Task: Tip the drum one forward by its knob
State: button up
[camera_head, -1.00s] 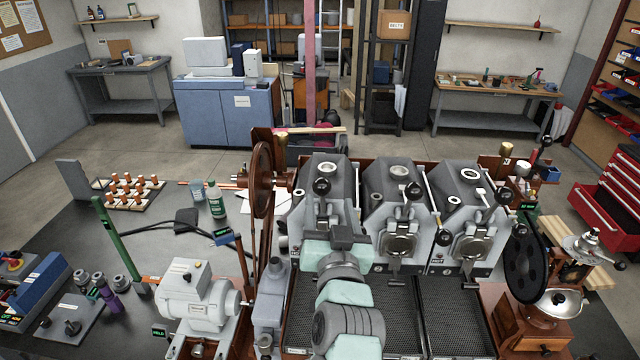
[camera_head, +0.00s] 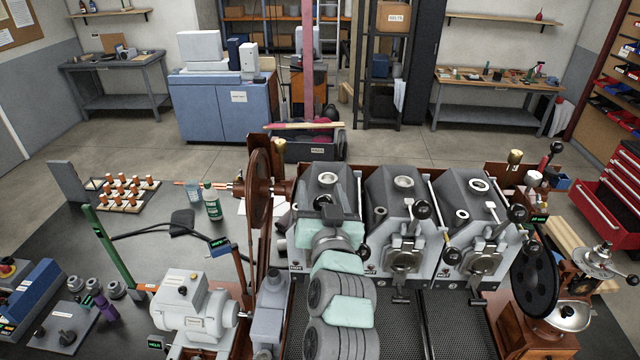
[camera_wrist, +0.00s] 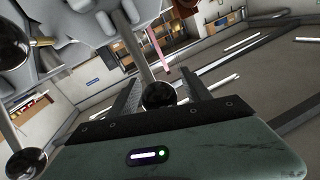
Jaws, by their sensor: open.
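Drum one (camera_head: 326,178) is the leftmost of three grey roaster drums in the head view. My gripper (camera_head: 332,212) is in front of it and hides its knob there. In the wrist view, a black ball knob (camera_wrist: 158,97) on a pale rod lies between the two open fingers of my gripper (camera_wrist: 163,88). The fingers stand apart on either side of it; whether either touches it, I cannot tell.
The middle drum (camera_head: 397,195) and right drum (camera_head: 470,200) stand close beside, each with a black knob. A large brown wheel (camera_head: 259,190) stands just left of drum one. Dark mesh trays (camera_head: 455,320) lie in front.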

jog(key=shift+c, duration=0.4)
grip_shut()
dwell(1.0)
